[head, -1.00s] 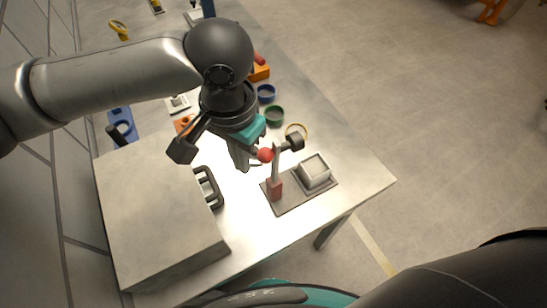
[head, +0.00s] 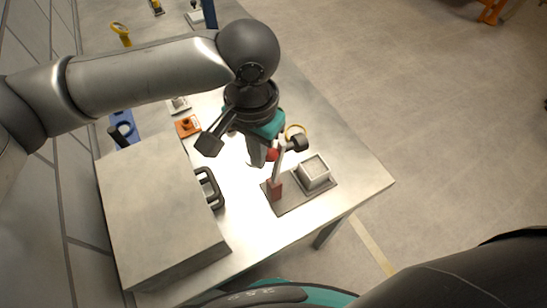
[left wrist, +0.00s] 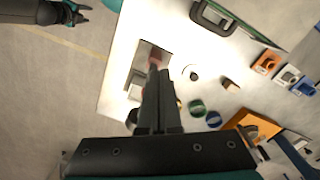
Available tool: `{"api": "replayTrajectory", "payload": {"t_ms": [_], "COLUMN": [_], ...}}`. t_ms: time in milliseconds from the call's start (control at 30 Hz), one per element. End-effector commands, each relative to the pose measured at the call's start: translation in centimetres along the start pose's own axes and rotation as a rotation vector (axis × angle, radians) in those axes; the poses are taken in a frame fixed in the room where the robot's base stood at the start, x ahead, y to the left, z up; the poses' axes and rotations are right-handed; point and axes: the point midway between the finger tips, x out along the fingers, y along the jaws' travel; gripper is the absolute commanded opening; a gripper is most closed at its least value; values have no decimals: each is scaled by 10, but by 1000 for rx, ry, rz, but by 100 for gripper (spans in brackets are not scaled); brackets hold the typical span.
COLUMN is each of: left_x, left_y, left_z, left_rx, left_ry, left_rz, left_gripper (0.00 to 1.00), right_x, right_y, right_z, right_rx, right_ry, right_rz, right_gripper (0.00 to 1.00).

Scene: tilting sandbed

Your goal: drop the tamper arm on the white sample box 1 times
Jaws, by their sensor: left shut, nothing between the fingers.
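The tamper arm (head: 279,164) stands steeply up from its red post (head: 276,188), with a dark block head (head: 298,143) and a red ball (head: 272,154) near its top. The white sample box (head: 314,171) sits right of the post on the same grey base plate (head: 294,202). My left gripper (head: 257,160) is shut and empty, just left of the red ball; I cannot tell whether they touch. In the left wrist view its fingers (left wrist: 158,100) cover much of the tamper. My right gripper (left wrist: 77,12) is at the top left there, away from the tamper.
A large grey box (head: 155,210) with a dark handle (head: 208,188) stands left of the tamper. A yellow ring (head: 295,132) lies behind it. Blue (left wrist: 213,119) and green (left wrist: 196,108) rings lie nearby. The table's right corner (head: 375,180) is clear.

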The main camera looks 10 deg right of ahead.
Motion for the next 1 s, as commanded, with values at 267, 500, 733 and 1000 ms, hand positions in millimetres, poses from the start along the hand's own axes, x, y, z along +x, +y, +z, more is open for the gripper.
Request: {"api": "replayTrajectory", "payload": {"t_ms": [267,500,733,1000], "left_x": [0,0,0,0], "left_y": [7,14,19,19], "left_z": [-13,-23,-33,-33], "left_rx": [0,0,0,0], "left_ry": [1,0,1,1], "left_rz": [1,1,1,1], "left_gripper": [0,0,0,0], "right_x": [-4,-7,-8,-8], "right_y": [0,0,0,0], "right_z": [0,0,0,0], "right_rx": [0,0,0,0], "right_ry": [0,0,0,0], "right_rz": [0,-1,-1,-1], "right_gripper": [50,50,50,50]}}
